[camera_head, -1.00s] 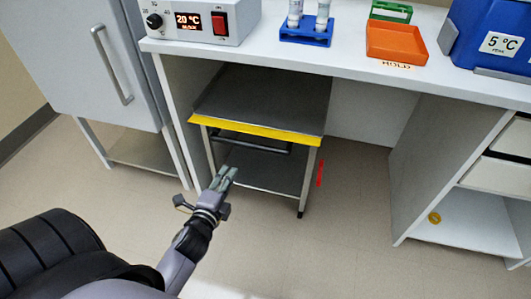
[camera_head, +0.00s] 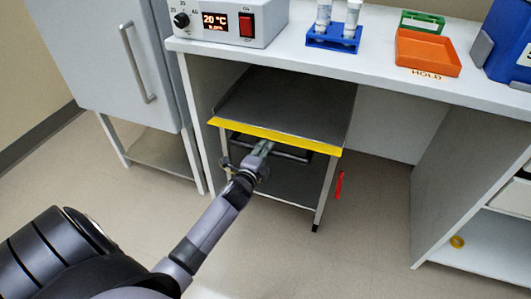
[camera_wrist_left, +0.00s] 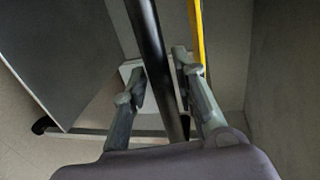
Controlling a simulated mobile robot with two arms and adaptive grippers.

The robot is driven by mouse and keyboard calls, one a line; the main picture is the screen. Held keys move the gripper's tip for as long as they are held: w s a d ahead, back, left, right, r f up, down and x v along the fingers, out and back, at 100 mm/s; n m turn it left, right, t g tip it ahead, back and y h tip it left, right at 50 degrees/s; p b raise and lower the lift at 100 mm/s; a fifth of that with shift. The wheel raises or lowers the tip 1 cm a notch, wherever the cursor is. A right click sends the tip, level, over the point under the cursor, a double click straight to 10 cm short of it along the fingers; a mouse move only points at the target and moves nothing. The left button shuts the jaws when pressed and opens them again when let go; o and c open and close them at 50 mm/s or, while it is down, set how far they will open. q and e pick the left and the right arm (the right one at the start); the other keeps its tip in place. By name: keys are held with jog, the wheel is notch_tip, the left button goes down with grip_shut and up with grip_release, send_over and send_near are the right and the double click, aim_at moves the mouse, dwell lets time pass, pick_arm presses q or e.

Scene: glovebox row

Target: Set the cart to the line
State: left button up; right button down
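The cart (camera_head: 290,95) is a grey two-shelf cart with a yellow front edge (camera_head: 272,136), standing under the bench. A dark handle bar (camera_head: 292,155) runs below the yellow edge. My left gripper (camera_head: 262,149) is at this bar. In the left wrist view the dark bar (camera_wrist_left: 155,60) passes between the two fingers of the gripper (camera_wrist_left: 160,70), which stand apart on either side of it; a firm grip does not show. A short red strip (camera_head: 339,185) shows just right of the cart's front right leg. My right gripper is out of view.
The white bench (camera_head: 390,78) carries a temperature box (camera_head: 228,22), a blue tube rack (camera_head: 333,38) and an orange tray (camera_head: 427,53). A grey cabinet (camera_head: 105,65) stands left of the cart, an open shelf unit (camera_head: 480,245) right. The floor before the cart is clear.

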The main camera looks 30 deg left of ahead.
pick_arm(q)
jog(key=shift+w+f, duration=0.1)
jog(key=shift+w, duration=0.3)
grip_shut()
dwell(0.5)
